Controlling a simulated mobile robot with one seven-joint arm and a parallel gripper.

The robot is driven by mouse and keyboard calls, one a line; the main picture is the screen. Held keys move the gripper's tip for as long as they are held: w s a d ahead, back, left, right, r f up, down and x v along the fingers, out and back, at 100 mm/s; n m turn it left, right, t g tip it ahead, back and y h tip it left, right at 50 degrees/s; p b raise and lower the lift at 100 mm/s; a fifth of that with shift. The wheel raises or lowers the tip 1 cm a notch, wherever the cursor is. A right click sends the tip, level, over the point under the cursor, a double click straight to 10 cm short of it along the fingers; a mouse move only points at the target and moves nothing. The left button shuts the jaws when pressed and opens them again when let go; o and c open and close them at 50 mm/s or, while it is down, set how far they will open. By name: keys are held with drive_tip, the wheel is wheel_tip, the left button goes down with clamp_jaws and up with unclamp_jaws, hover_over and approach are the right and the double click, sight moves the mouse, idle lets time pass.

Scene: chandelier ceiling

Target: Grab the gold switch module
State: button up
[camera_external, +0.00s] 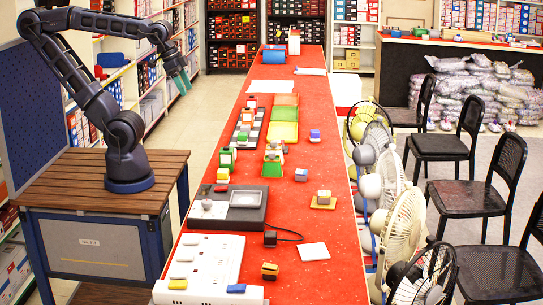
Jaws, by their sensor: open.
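My gripper (181,82), with teal fingers, is open and empty. It hangs in the air at the upper left, left of the long red table (335,225) and well away from the small blocks on it. A small gold-brown and dark block (270,271) sits at the table's near end, right of a white panel. Another small block with a yellowish side (323,197) rests on a flat yellow-orange plate (316,206) near the right edge. Both are too small for me to tell which is the gold switch module.
The white panel (227,258) carries small coloured blocks. A dark device (190,215), a white square (314,251) and several coloured blocks and trays lie on the table. Fans (401,222) and black chairs (497,190) stand to the right. Shelves line the left.

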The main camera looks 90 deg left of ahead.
drive_tip(key=w+d+f+n+g+h, duration=0.3)
drive_tip(key=w+d+n, duration=0.5)
drive_tip(key=w+d, duration=1.5)
drive_tip(key=n+g+h, duration=0.1)
drive_tip(key=n+g, duration=0.1)
drive_tip(key=n, duration=0.6)
approach(270, 265)
drive_tip(key=shift+h, duration=0.3)
drive_tip(key=shift+a+x, duration=0.1)
drive_tip(key=shift+x, duration=2.7)
drive_tip(key=shift+a+x, duration=0.15)
drive_tip(key=shift+x, duration=2.65)
drive_tip(key=c, duration=1.1)
